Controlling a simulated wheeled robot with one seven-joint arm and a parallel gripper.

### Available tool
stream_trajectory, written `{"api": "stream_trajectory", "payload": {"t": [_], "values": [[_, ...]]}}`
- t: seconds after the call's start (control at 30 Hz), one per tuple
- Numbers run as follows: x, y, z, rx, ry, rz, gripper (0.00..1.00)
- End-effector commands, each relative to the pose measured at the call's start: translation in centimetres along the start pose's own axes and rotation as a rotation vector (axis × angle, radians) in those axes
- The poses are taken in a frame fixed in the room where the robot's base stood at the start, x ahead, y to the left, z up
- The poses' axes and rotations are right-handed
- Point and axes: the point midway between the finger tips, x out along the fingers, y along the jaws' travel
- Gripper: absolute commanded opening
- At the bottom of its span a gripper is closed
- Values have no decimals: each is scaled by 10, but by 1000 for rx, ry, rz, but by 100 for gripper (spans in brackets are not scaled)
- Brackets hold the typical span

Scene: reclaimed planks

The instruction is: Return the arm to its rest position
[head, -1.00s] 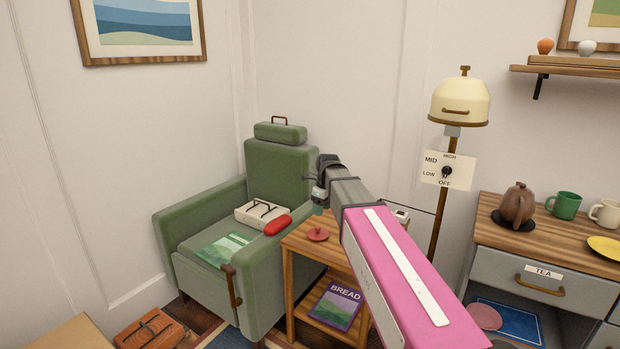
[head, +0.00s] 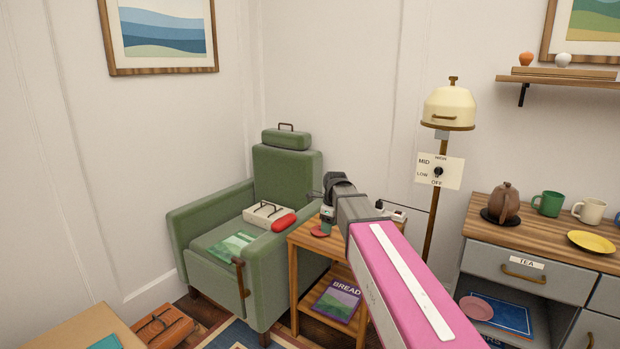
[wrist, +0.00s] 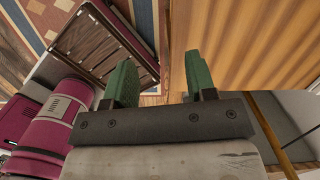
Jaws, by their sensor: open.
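My arm (head: 395,275), pink with a white strip and a grey forearm, reaches from the lower right of the head view toward the small side table (head: 304,236).
A lamp (head: 448,108) with a dial panel and a grey drawer cabinet (head: 500,266) stand to the right. A slatted wooden piece (wrist: 108,45) shows in the wrist view.

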Motion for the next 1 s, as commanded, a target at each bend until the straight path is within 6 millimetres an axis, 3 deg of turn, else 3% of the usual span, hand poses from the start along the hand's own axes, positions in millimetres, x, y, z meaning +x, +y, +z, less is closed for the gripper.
{"api": "stream_trajectory", "payload": {"t": [0.37, 0.7, 1.0], "values": [[40, 22, -44, -352, 21, 4, 51], [100, 67, -117, -994, 50, 34, 51], [142, 114, -178, -1589, 61, 79, 51]]}}
